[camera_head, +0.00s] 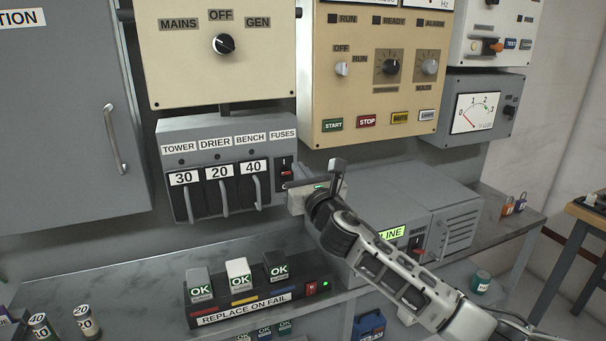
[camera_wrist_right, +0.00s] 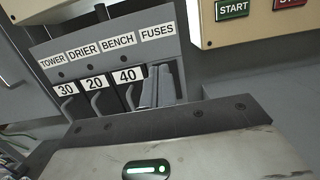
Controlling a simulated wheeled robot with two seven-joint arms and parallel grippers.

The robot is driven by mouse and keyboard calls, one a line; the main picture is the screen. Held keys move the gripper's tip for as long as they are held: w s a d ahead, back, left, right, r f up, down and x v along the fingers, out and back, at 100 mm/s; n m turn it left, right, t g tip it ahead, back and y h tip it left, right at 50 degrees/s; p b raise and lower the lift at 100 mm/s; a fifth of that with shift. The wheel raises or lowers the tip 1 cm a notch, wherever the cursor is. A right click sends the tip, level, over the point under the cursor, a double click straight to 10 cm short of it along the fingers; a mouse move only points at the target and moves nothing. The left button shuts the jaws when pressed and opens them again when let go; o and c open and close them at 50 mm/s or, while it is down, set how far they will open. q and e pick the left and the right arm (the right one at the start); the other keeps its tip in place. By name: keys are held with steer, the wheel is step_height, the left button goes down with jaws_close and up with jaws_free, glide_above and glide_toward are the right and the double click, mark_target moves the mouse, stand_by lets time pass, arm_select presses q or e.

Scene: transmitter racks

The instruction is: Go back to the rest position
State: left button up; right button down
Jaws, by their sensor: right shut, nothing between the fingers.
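My right arm comes in from the lower right in the head view. Its gripper (camera_head: 291,184) is at the right edge of the grey fuse box, by the fuse switch. In the right wrist view the gripper (camera_wrist_right: 158,85) is shut with nothing between the fingers. The fingers overlap the right part of the fuse box (camera_wrist_right: 150,20) there; I cannot tell whether they touch it. The fuse box (camera_head: 225,130) carries three handled fuses marked 30, 20 and 40. My left gripper is not in view.
A grey unit (camera_head: 400,190) stands behind my right arm. A cream panel with START and STOP buttons (camera_head: 375,70) hangs above. Loose cylinders marked 40 and 20 (camera_head: 85,320) are at lower left.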

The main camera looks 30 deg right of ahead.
stand_by(0.4)
steer(key=s+a+f+m+g+y, duration=0.1)
steer(key=s+a+f+m+g, duration=0.2)
steer(key=f, duration=0.4)
steer(key=s+a+f+m+y, duration=0.1)
steer(key=s+a+f+m, duration=0.2)
steer(key=s+f+m, duration=0.3)
steer(key=s+a+f+m+g+y, duration=0.1)
steer(key=s+a+f+m+g, duration=0.2)
steer(key=f, duration=0.5)
steer(key=s+a+f+m+g+y, duration=0.1)
steer(key=s+a+f+m, duration=0.2)
steer(key=s+f+m, duration=0.3)
steer(key=s+a+f+m+g+y, duration=0.1)
steer(key=s+f+m, duration=0.6)
steer(key=s+m, duration=0.7)
steer(key=shift+s+a+f+g, duration=0.25)
steer(key=shift+s+a+g, duration=0.5)
steer(key=shift+a, duration=0.3)
steer(key=shift+w, duration=0.1)
